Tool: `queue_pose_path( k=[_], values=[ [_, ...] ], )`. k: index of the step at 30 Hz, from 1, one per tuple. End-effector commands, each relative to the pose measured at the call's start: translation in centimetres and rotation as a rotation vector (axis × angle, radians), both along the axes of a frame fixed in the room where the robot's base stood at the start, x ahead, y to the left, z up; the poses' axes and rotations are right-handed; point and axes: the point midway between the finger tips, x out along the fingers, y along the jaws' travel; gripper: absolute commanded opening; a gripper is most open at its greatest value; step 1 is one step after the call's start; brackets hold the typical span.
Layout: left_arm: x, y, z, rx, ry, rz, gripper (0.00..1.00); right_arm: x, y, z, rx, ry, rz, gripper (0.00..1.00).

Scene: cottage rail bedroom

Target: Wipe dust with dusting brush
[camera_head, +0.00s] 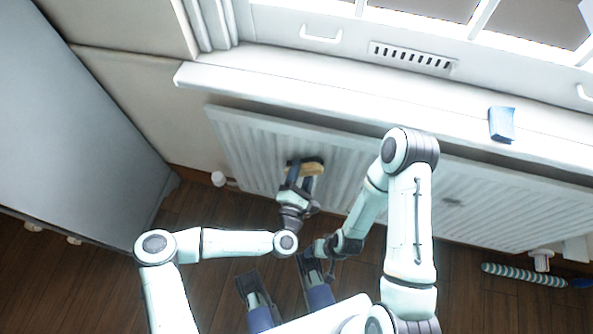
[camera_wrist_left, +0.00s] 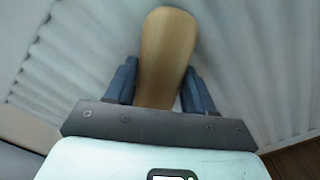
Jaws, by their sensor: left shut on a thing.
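The dusting brush shows as a tan wooden piece (camera_head: 311,170) at the front of the white ribbed radiator, below the windowsill. In the left wrist view its rounded wooden body (camera_wrist_left: 165,55) sits between the two blue-grey fingers. My left gripper (camera_head: 302,174) is shut on it. The brush is close against the radiator, but I cannot tell whether it touches; its bristles are hidden. A small grey patch (camera_head: 452,202) shows on the radiator (camera_head: 385,175) to the right; I cannot tell if it is dust. My right gripper (camera_head: 316,258) hangs low near the middle, its fingers unclear.
A white windowsill (camera_head: 330,95) juts out above the radiator, with a blue object (camera_head: 501,124) on it. A large grey panel (camera_head: 80,130) stands at left. My right forearm crosses before the radiator.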

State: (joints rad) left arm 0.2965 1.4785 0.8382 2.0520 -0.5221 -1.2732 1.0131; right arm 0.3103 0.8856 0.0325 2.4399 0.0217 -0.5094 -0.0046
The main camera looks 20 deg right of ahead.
Motion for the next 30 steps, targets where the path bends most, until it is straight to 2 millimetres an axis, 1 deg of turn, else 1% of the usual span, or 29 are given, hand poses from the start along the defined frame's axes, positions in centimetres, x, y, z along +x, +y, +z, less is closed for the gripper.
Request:
queue_pose_path(
  k=[1, 6, 14, 24, 30],
  values=[
    [-0.4, -0.6, 0.1, -0.004, -0.001, -0.007, 0.29, -0.6, 0.3, 0.0, 0.008, 0.014, 0.010, 0.74],
    [-1.3, -1.8, 0.1, -0.004, -0.001, -0.007, 0.29, -0.5, 0.3, 0.0, 0.008, 0.014, 0.011, 0.74],
    [-1.8, -2.5, 0.1, -0.003, -0.002, -0.004, 0.29, -0.5, 0.4, 0.0, 0.009, 0.013, 0.011, 0.74],
    [-3.2, -4.8, 0.1, -0.001, -0.002, -0.004, 0.29, -0.5, 0.4, -0.1, 0.009, 0.013, 0.011, 0.74],
    [-3.3, -5.0, 0.1, 0.000, -0.002, -0.001, 0.29, -0.5, 0.4, -0.1, 0.009, 0.013, 0.011, 0.74]
  ],
)
